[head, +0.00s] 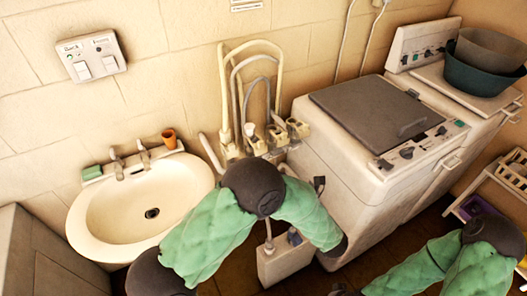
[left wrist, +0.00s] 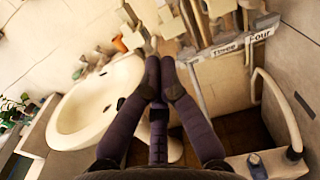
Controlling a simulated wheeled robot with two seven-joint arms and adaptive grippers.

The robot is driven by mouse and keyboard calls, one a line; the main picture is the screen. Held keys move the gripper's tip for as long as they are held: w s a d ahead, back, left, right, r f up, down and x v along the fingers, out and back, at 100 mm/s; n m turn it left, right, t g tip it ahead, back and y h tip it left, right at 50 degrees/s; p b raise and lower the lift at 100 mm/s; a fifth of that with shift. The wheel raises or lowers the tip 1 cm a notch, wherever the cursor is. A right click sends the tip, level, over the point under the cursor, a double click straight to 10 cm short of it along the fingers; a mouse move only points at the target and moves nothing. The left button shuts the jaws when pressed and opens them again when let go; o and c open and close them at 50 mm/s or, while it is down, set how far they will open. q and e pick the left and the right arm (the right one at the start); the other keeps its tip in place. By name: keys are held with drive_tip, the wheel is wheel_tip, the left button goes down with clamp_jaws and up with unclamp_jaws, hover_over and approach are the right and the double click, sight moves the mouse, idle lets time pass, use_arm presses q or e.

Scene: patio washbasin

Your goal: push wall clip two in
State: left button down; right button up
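Several pale taps and fittings (head: 275,134) with hoses sit on the wall between the basin and the washing machine in the head view. In the left wrist view a label strip (left wrist: 235,46) below the pipes reads "Three" and "Four". Its left end is behind my fingers, and I cannot make out clip two. My left gripper (left wrist: 160,70) has its two dark fingers together at the tips, with nothing visible between them. They overlap the area between basin and strip; contact is unclear. In the head view my left arm hides that gripper. My right gripper is not clearly visible.
The washbasin (head: 118,222) with an orange cup (head: 169,138) is at left. The washing machine (head: 365,150) stands right of the pipes, with bowls (head: 484,62) behind it. A pale box (head: 284,262) is below my left arm. A rack (head: 497,195) is at far right.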

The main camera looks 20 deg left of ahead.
sight(260, 146)
idle(0.3)
use_arm(q)
drive_tip(key=b+x, duration=0.2)
drive_tip(key=x, duration=1.2)
drive_tip(key=x, duration=0.4)
drive_tip(key=shift+w+b, duration=0.1)
drive_tip(key=shift+b, duration=0.25)
drive_tip(key=shift+r, duration=0.1)
drive_tip(key=shift+d, duration=0.1)
